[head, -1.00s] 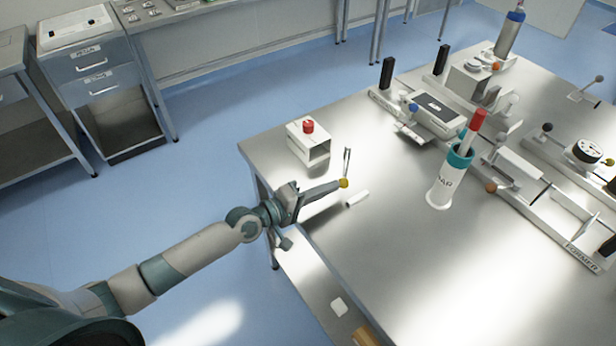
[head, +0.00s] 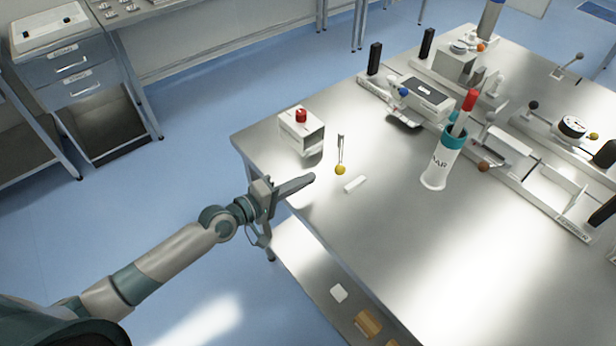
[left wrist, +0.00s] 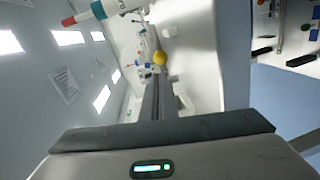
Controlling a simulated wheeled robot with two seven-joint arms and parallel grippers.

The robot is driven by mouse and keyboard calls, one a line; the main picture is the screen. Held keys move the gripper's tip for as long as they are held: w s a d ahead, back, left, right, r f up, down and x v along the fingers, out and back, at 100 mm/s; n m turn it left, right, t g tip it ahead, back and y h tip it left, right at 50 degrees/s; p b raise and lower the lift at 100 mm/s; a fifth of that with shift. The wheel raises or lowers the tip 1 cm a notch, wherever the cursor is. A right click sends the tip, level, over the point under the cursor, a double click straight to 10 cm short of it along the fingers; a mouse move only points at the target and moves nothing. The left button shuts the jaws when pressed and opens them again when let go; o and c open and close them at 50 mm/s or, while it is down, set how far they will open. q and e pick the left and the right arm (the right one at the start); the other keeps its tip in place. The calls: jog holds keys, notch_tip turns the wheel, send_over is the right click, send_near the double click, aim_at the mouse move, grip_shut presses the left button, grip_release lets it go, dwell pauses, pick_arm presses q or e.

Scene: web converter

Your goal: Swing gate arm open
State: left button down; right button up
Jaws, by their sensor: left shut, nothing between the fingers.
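A thin metal rod (head: 341,148) with a yellow ball knob (head: 340,170) at its near end sits near the left side of the steel table; it looks like the gate arm, but I cannot be sure. The knob also shows in the left wrist view (left wrist: 159,57), just beyond my fingertips. My left gripper (head: 312,178) is shut and empty, its fingertips a little left of the knob and apart from it. Its closed fingers (left wrist: 161,85) point toward the knob in the left wrist view. My right gripper is not in view.
A white box with a red button (head: 301,130) stands left of the rod. A short white cylinder (head: 355,184) lies right of the knob. A white container with a teal rim (head: 440,165) stands farther right, before rail-mounted fixtures. The front of the table is clear.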

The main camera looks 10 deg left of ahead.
pick_arm(q)
jog(key=s+d+b+v, duration=0.1)
jog(key=v, duration=0.6)
